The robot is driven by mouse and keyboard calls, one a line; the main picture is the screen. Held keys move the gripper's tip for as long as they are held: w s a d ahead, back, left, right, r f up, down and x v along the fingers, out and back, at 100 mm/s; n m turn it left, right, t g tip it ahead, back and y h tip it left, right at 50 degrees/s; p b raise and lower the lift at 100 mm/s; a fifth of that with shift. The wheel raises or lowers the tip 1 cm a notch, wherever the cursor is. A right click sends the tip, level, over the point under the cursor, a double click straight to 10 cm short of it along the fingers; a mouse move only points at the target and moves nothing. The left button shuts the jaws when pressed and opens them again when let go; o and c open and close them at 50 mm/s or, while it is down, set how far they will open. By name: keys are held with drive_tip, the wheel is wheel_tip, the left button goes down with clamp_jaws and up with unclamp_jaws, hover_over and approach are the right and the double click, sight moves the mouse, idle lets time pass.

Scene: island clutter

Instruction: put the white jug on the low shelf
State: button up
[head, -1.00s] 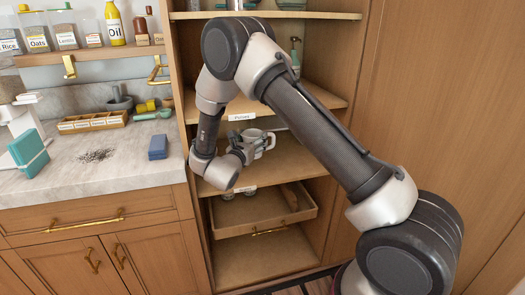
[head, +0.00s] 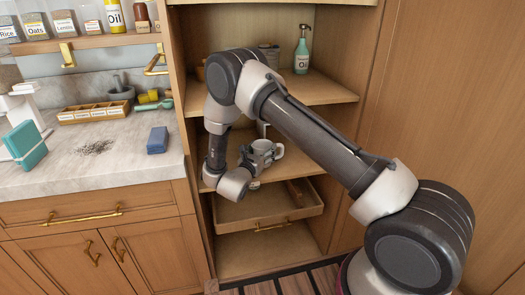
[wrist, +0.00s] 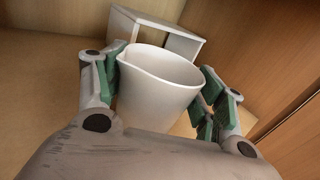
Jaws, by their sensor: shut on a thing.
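The white jug (wrist: 158,88) is held between the green-padded fingers of my gripper (wrist: 160,95) in the wrist view. My gripper is shut on its sides, and its open mouth faces up toward the camera. In the head view the jug (head: 278,151) shows its handle at the right, with my gripper (head: 260,153) around it. It is inside the cabinet, just above or on the low shelf (head: 300,170), under the middle shelf. I cannot tell whether its base touches the board, as the gripper and wrist hide it.
A white angular piece (wrist: 165,28) stands behind the jug; I cannot tell what it is. The middle shelf (head: 330,91) is overhead, with a green bottle (head: 302,52). A pull-out drawer (head: 265,208) is below. The cabinet's right wall (head: 372,120) is near.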

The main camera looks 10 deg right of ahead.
drive_tip(key=shift+f, duration=0.15)
drive_tip(key=o, duration=1.2)
drive_tip(key=shift+c, duration=0.2)
drive_tip(key=shift+s+a, duration=0.1)
drive_tip(key=v, duration=1.1)
drive_tip(key=shift+s+a, duration=0.2)
drive_tip(key=shift+s, duration=0.15)
